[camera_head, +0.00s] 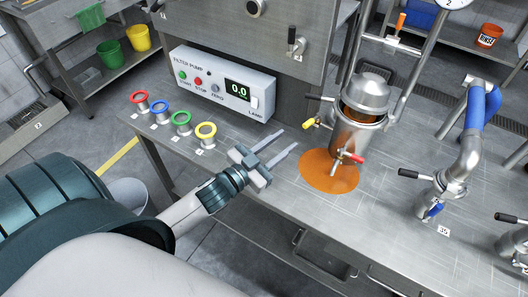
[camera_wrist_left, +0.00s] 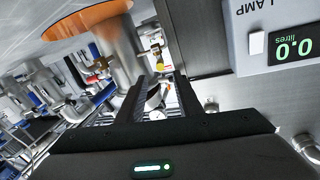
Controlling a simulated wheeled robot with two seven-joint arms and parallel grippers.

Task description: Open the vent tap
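A steel filter vessel (camera_head: 357,130) with a domed lid stands on the steel bench. It carries a yellow-handled tap (camera_head: 311,123) on its left side, a red-handled tap (camera_head: 350,158) low at the front and a black lever (camera_head: 319,98) at the upper left. Which of these is the vent tap I cannot tell. My left gripper (camera_head: 289,138) is open and empty above the bench, left of the vessel, its fingers pointing toward it but apart from it. In the left wrist view the yellow tap (camera_wrist_left: 160,66) shows beyond the two fingers. My right gripper is out of view.
An orange puddle (camera_head: 322,180) lies under the vessel. The filter pump box (camera_head: 222,84) reads 0.0 behind my gripper. Several coloured rings on posts (camera_head: 181,121) stand at the left. A pipe with a blue sleeve (camera_head: 475,125) and black levers stands at the right.

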